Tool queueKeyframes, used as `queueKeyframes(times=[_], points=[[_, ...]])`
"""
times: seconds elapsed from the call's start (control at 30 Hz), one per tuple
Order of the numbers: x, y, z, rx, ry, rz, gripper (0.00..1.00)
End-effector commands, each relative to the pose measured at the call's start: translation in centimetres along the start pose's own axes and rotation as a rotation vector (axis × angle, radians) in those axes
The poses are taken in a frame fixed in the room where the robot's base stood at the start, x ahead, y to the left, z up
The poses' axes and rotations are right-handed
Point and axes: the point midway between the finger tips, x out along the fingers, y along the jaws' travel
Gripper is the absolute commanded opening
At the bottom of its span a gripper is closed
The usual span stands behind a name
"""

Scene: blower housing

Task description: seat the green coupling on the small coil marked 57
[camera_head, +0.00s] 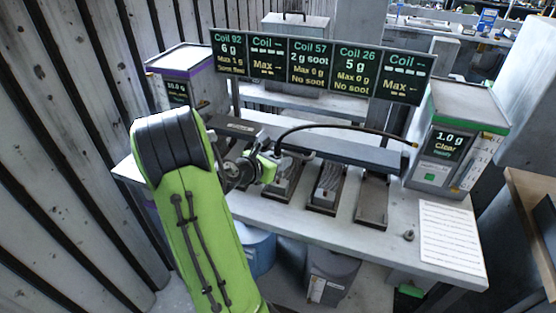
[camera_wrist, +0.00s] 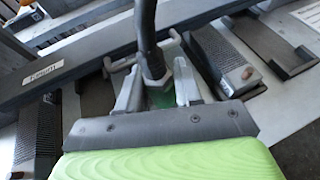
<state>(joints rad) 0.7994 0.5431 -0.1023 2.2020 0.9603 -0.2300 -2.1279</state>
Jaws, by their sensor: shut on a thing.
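My gripper (camera_head: 275,165) is shut on the green coupling (camera_wrist: 161,98), whose black hose (camera_wrist: 148,35) rises between the fingers. In the wrist view my gripper (camera_wrist: 158,92) hides most of the coupling, and only bits of green show between the jaws. The sign for coil 57 (camera_head: 310,62) is the middle panel and reads 2 g soot, max 0 g. By order, the coil below it is the third bay (camera_head: 288,182), just beside and below my gripper. My gripper covers this bay in the wrist view, so I cannot tell whether the coupling touches the coil.
Another coil (camera_head: 327,187) stands to the right; it also shows in the wrist view (camera_wrist: 222,55). The rightmost bay (camera_head: 372,203) is empty. A grey bar (camera_head: 345,150) runs behind the bays. A green-topped display box (camera_head: 455,140) and a white sheet (camera_head: 449,236) occupy the bench's right end.

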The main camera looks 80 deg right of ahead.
Motion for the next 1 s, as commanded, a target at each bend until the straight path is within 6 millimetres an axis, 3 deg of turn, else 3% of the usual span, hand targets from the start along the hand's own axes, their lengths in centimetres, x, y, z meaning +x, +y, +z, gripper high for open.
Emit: queueKeyframes(times=[1.0], points=[[0.8, 0.0, -2.0, 0.000, 0.000, 0.000, 0.00]])
